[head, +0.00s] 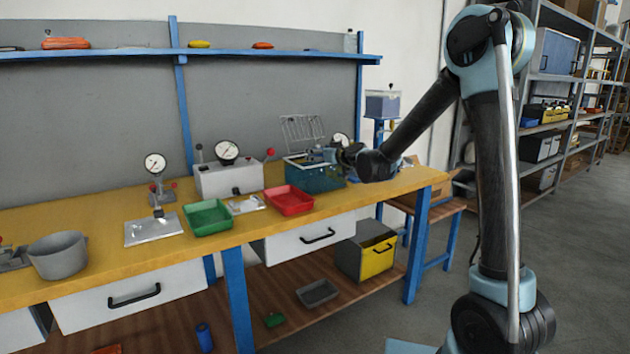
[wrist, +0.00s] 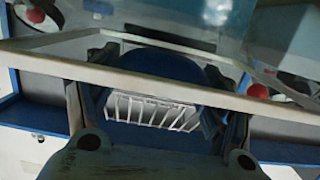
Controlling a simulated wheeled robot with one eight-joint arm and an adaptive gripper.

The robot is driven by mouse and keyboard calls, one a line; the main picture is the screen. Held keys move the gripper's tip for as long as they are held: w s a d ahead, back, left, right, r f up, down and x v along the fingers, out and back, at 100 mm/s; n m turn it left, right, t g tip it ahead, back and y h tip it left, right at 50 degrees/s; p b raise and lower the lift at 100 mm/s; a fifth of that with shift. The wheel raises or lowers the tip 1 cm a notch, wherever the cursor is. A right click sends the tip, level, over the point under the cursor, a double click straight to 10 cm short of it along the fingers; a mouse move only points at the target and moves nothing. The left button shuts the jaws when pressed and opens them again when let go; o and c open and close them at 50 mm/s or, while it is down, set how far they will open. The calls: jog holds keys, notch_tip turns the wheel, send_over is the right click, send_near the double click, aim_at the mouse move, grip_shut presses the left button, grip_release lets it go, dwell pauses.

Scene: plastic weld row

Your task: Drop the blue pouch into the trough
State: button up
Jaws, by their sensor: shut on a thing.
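The trough (head: 318,182) is a blue-teal open box near the right end of the yellow bench, with a wire rack (head: 302,128) raised at its back. My gripper (head: 318,156) reaches in from the right, at the trough's top. In the wrist view, my gripper's two dark fingers (wrist: 158,110) are shut on a dark blue rounded thing, which I take as the blue pouch (wrist: 165,66). A white wire grid (wrist: 155,112) shows below it between the fingers. In the head view the pouch cannot be told apart from the gripper. Its height above the trough is unclear.
A red tray (head: 289,208) and a green tray (head: 208,227) lie left of the trough. A white box with a gauge (head: 228,179) stands behind them. A grey bowl (head: 58,265) is at the far left.

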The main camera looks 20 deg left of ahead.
jog(key=shift+f, duration=0.15)
jog(key=o, duration=1)
jog(key=shift+d, duration=0.1)
jog(key=v, duration=1.2)
jog(key=shift+f, duration=0.1)
